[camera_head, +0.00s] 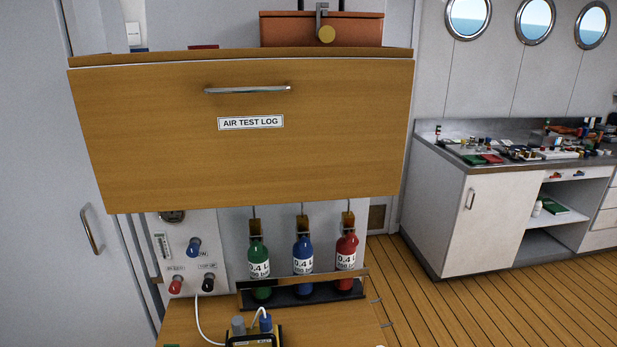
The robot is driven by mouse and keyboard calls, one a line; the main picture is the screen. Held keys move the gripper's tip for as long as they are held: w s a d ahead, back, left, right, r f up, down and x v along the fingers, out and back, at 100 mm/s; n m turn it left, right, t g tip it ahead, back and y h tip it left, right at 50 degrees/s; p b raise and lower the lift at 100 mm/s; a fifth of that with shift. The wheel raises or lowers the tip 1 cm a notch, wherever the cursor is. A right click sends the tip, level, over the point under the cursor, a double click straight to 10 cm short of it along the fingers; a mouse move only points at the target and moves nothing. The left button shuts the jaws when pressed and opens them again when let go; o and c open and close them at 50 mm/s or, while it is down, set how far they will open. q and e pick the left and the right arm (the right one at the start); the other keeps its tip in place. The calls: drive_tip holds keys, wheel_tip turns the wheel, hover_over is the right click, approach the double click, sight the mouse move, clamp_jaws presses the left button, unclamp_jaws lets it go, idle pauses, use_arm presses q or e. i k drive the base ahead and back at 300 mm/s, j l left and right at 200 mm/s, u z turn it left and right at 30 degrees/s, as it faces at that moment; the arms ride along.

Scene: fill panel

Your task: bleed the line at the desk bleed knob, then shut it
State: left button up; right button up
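A pale fill panel (222,255) stands below the wooden flap, at the lower left. It carries a blue knob (194,246), a red knob (175,285) and a black knob (208,283). Small labels sit above the red and black knobs, too small to read surely, so I cannot tell which is the bleed knob. A round gauge (172,216) is partly hidden by the flap. A white hose (199,320) runs from near the black knob down to the wooden desk top (335,325). Neither of my grippers is in view.
The flap marked AIR TEST LOG (240,160) overhangs the panel. Green (258,258), blue (303,257) and red (346,258) bottles stand in a rack right of it. A dark device (252,341) lies at the desk's front. A cluttered counter (460,166) stands right, beyond open floor.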

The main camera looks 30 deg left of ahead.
sight(175, 288)
drive_tip(key=u, duration=1.7)
drive_tip(key=l+u, duration=0.3)
drive_tip(key=l, duration=0.2)
drive_tip(key=l+u, duration=0.25)
drive_tip(key=l, duration=0.25)
